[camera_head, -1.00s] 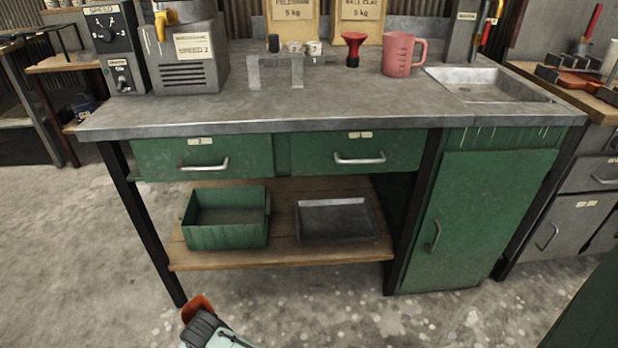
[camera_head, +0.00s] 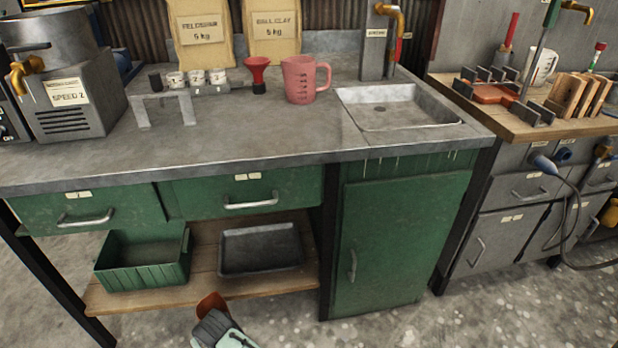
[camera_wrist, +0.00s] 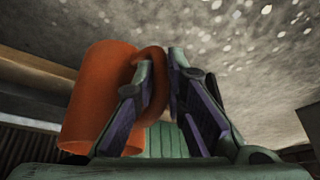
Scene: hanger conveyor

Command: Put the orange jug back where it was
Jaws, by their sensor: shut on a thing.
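The orange jug (camera_wrist: 92,95) is in my gripper (camera_wrist: 165,105) in the wrist view. The fingers are closed around its handle, and its body stands to the left of them. In the head view, only a small part of the orange jug (camera_head: 212,304) shows at the bottom edge, with my gripper (camera_head: 220,325) just below it, in front of the workbench. The rest of the jug is hidden there.
The workbench top (camera_head: 240,135) bears a pink measuring jug (camera_head: 300,80), a red funnel (camera_head: 257,75), a metal stand (camera_head: 163,98) and small cups. A sink (camera_head: 395,108) is at its right. A green bin (camera_head: 145,262) and dark tray (camera_head: 260,250) fill the lower shelf.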

